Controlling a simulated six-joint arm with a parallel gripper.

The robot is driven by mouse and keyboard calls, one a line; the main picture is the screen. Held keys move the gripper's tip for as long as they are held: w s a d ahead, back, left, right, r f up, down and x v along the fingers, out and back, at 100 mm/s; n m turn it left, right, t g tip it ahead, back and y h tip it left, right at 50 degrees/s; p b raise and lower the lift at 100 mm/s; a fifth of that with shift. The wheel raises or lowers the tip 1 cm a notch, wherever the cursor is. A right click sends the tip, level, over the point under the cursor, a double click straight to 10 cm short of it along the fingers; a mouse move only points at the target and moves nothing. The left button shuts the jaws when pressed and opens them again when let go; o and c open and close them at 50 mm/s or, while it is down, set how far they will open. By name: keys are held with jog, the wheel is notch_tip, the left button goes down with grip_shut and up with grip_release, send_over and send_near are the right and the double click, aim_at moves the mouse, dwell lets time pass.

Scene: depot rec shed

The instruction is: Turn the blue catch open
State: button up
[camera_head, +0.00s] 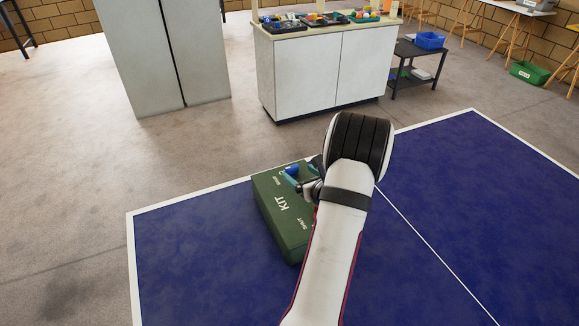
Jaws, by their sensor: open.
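A green box marked KIT (279,215) lies on the blue table near its far edge. A small blue part, likely the catch (291,170), shows at the box's far right end, partly hidden by my gripper. My gripper (299,178) is at that end of the box, close to the blue part. I cannot tell whether it touches it. My arm covers the right side of the box. The fingers are small and mostly hidden in this view.
The blue table (195,255) has a white edge and a white centre line, and is clear to the left and right of the box. Beyond it stand a white cabinet (325,75) topped with trays, a grey locker (165,50) and a dark trolley (415,65) with a blue bin (430,40).

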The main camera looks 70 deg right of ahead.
aim_at(292, 168)
jog(key=x, duration=0.6)
grip_shut()
jog(key=m+g+h, duration=0.2)
jog(key=shift+w+r+m+g, duration=0.1)
jog(key=shift+w+m+g, duration=0.2)
jog(key=shift+m, duration=0.1)
jog(key=shift+s+m+g+h, duration=0.2)
jog(key=shift+m+g+h, duration=0.3)
jog(key=shift+m+g, duration=0.45)
grip_release()
